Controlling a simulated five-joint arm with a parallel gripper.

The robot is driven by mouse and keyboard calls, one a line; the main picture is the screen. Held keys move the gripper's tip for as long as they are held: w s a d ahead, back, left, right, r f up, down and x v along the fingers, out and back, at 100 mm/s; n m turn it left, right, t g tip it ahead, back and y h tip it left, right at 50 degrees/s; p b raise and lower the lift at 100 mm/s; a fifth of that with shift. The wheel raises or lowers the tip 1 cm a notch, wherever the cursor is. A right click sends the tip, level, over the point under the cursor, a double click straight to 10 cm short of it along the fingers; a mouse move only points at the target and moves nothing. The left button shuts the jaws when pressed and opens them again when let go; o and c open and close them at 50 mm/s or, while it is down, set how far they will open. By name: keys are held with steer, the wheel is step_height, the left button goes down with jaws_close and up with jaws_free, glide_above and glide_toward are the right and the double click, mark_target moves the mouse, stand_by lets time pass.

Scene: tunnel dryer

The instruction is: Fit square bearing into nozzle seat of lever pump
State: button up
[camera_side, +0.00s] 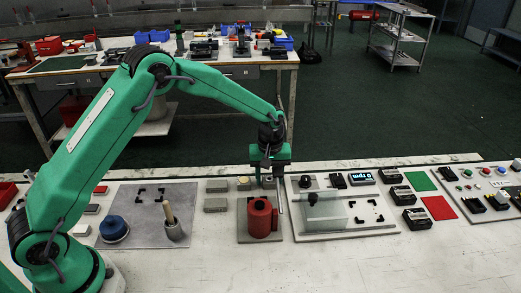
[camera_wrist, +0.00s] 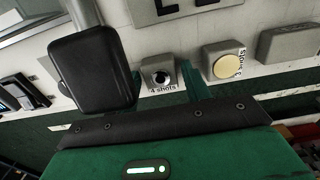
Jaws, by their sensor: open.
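My gripper (camera_side: 269,176) points down at the back of the bench and is open. In the wrist view its green fingers stand on either side of a small square block (camera_wrist: 160,76) with a dark round hole, labelled "4 shots". I cannot tell whether they touch it; this may be the square bearing. A similar block (camera_wrist: 224,62) with a cream disc is to its right. The red cylinder (camera_side: 260,220) on a grey plate, apparently the lever pump, stands in front of my gripper. A thin metal rod (camera_side: 281,196) rises beside it. I cannot make out the nozzle seat.
A black pad (camera_wrist: 92,75) on a grey rod looms close at left in the wrist view. A clear box (camera_side: 328,212) stands on a plate to the right. A grey mat (camera_side: 146,204) with a blue round part (camera_side: 113,228) is left. The front bench is clear.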

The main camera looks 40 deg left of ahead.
mark_target(270, 180)
stand_by(0.3)
steer(key=c, duration=0.9)
steer(key=shift+r, duration=0.2)
step_height(270, 180, up, 18)
steer(key=shift+f, duration=0.1)
stand_by(0.5)
